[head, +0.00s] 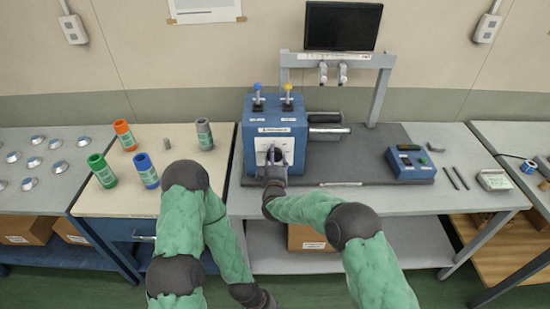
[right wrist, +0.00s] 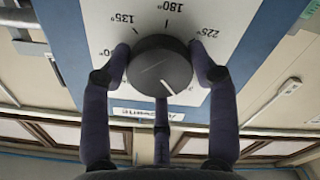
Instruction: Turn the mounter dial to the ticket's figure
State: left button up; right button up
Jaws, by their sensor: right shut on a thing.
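The blue mounter box (head: 247,150) stands on the grey bench with a white dial panel (head: 289,146) on its front. The dial is a round dark knob (right wrist: 160,68), close up in the right wrist view. Its pale pointer line slants to the lower right there. The printed scale shows 135°, 180° and 225° around its upper side; another figure is partly cut off at left. My right gripper (head: 274,160) is shut on the dial, its fingers around the rim (right wrist: 160,50). My left gripper (head: 264,301) hangs low at the bottom edge, its fingers unclear. I cannot read a ticket figure.
A blue control box (head: 410,164) sits further right. Coloured cylinders (head: 124,135) stand on the left table. A dark monitor (head: 342,26) hangs above.

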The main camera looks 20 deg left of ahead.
jog(key=o, duration=1.1)
jog(key=shift+w+a+r, duration=0.1)
jog(key=shift+a+r, duration=0.25)
jog(key=shift+r, duration=0.35)
jog(key=v, duration=1.2)
jog(key=shift+f, duration=0.35)
